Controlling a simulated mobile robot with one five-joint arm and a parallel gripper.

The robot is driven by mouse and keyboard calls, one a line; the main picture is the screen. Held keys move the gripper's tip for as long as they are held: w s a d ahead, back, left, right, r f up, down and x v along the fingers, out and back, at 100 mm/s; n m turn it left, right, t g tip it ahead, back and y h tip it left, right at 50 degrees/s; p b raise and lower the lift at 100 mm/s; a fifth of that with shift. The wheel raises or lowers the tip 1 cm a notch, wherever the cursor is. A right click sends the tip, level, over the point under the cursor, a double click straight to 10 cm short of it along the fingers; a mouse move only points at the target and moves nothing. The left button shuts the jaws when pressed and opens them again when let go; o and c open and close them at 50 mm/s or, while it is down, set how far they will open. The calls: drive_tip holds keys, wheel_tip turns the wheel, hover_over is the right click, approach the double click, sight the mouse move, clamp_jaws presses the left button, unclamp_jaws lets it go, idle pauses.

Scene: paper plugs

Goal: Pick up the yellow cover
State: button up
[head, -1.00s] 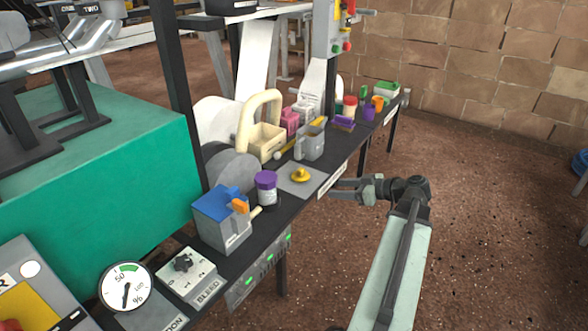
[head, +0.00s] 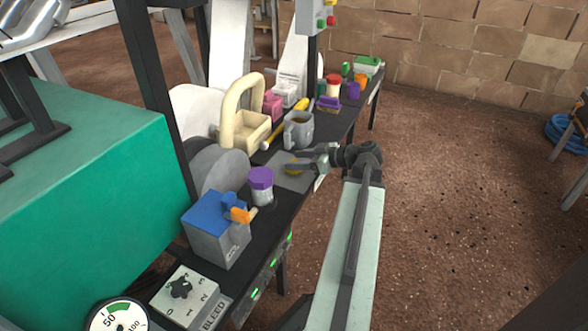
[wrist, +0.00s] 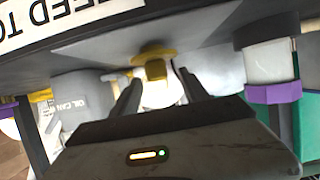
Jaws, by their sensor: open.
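The yellow cover (head: 292,168) sits on a grey plate (head: 280,180) on the dark bench; my gripper partly hides it in the head view. In the wrist view, which is upside down, the yellow cover (wrist: 155,53) has a wide round flange and a narrower knob. My gripper (head: 303,160) is just above and beside the cover. In the wrist view my gripper (wrist: 157,78) is open, with one dark finger on each side of the knob. I cannot tell whether either finger touches it.
A white jar with a purple lid (head: 261,179) stands to the left of the plate, by a blue-topped grey box (head: 213,208). A grey oil can (head: 299,131) and a cream carrier (head: 246,128) stand behind. Open floor (head: 430,200) lies to the right.

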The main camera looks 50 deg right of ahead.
drive_tip(key=b+x, duration=0.1)
drive_tip(key=x, duration=0.1)
drive_tip(key=b+x, duration=0.1)
drive_tip(key=x, duration=0.1)
drive_tip(key=shift+w+f, duration=0.25)
drive_tip(key=shift+f, duration=0.25)
drive_tip(key=shift+r, duration=0.1)
clamp_jaws()
